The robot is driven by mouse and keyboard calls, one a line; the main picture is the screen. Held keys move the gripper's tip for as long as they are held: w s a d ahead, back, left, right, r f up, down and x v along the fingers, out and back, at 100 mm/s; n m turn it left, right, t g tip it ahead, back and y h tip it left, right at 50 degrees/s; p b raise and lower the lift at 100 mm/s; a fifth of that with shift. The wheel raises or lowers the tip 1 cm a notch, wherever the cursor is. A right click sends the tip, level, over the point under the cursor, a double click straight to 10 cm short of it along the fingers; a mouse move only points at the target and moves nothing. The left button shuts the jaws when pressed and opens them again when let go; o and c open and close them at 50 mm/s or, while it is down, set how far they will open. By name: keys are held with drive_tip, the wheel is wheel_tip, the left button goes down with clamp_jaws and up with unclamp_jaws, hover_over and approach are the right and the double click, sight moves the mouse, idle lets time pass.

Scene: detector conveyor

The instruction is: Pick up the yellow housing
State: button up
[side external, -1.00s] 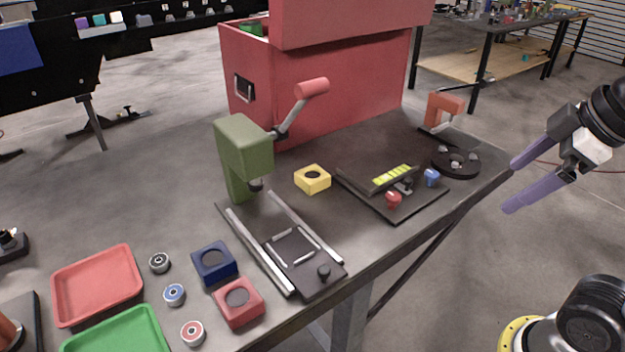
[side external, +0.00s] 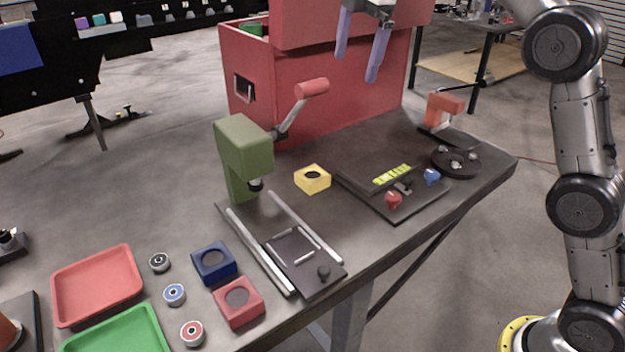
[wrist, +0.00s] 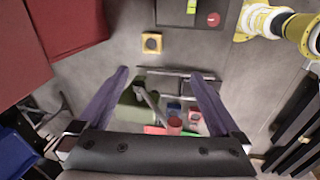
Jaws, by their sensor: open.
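The yellow housing (side external: 312,180) is a small square block with a round dark hole in its top. It sits on the dark table, just right of the green press (side external: 243,150). In the wrist view the yellow housing (wrist: 152,43) lies beyond the fingertips, near the top middle. My gripper (side external: 360,68) is open and empty, its two purple fingers pointing down. It is high above the table, in front of the red cabinet in the side view. In the wrist view my gripper (wrist: 158,75) has its fingers spread wide.
The press lever (side external: 300,100) rises near the yellow housing. A black fixture plate (side external: 400,205) with red and blue knobs lies to its right. The red cabinet (side external: 330,90) stands behind. Blue (side external: 214,263) and red (side external: 239,301) housings, bearings and trays are at the front left.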

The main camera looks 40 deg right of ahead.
drive_tip(key=w+a+f+g, duration=0.1)
drive_tip(key=w+a+f, duration=0.1)
drive_tip(key=w+f, duration=0.6)
drive_tip(key=g, duration=0.1)
hover_over(312, 175)
wheel_tip(312, 175, down, 8)
drive_tip(key=shift+n, duration=0.4)
wheel_tip(312, 175, down, 8)
drive_tip(key=shift+w+f, duration=0.1)
drive_tip(key=shift+f, duration=2.8)
drive_tip(key=c, duration=1.5)
drive_tip(key=shift+r, duration=0.15)
clamp_jaws()
